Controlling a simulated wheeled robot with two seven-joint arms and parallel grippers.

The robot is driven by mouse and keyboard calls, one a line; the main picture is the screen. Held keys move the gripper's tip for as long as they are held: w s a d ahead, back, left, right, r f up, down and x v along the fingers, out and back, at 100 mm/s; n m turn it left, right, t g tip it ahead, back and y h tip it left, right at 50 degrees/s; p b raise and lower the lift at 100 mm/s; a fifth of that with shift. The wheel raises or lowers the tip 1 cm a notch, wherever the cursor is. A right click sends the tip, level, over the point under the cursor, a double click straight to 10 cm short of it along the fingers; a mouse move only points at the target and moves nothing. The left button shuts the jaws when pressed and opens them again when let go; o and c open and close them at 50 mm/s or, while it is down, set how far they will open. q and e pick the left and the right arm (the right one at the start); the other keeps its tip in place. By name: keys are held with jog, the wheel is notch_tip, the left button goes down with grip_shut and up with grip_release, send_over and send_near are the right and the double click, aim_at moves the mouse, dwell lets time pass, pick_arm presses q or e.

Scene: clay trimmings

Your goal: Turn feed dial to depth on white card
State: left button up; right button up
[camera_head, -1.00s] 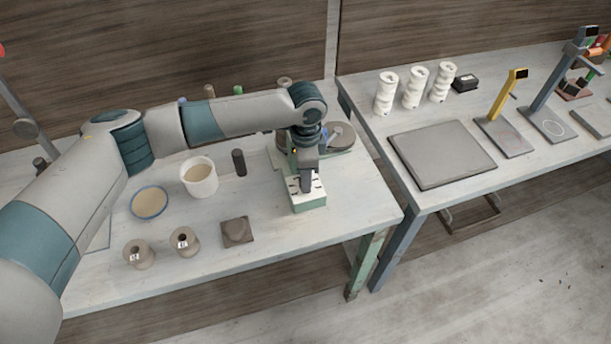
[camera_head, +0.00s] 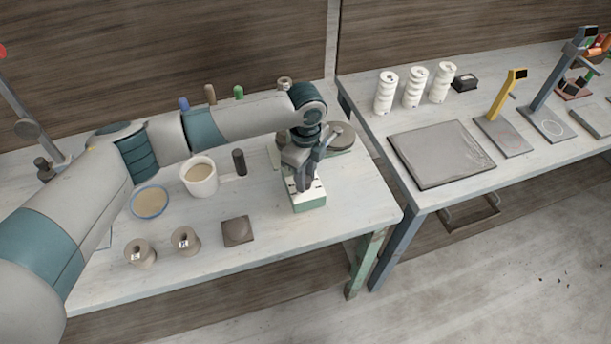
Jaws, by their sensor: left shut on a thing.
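My left gripper (camera_head: 304,180) points down over a small green block (camera_head: 309,203) with a white top face (camera_head: 318,191) near the front right of the left table. Dark marks show on the white face. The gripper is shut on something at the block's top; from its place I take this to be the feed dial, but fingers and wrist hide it. The dial's scale and its setting cannot be read. I cannot make out a white card with a depth on it. My right gripper is not in view.
A round grey disc (camera_head: 341,137) stands just behind the gripper. Left of it are a dark cylinder (camera_head: 239,161), a cup (camera_head: 199,179), a bowl (camera_head: 150,202), two spools (camera_head: 186,241) and a brown square piece (camera_head: 237,231). The right table holds a grey slab (camera_head: 440,155).

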pick_arm(q)
jog(key=shift+w+r+m, duration=0.1)
jog(key=shift+m, duration=0.3)
jog(key=o, duration=0.8)
jog(key=shift+r+b, duration=2.6)
jog(key=shift+r, duration=6.05)
jog(key=shift+s+f, duration=0.1)
jog(key=shift+s, duration=0.1)
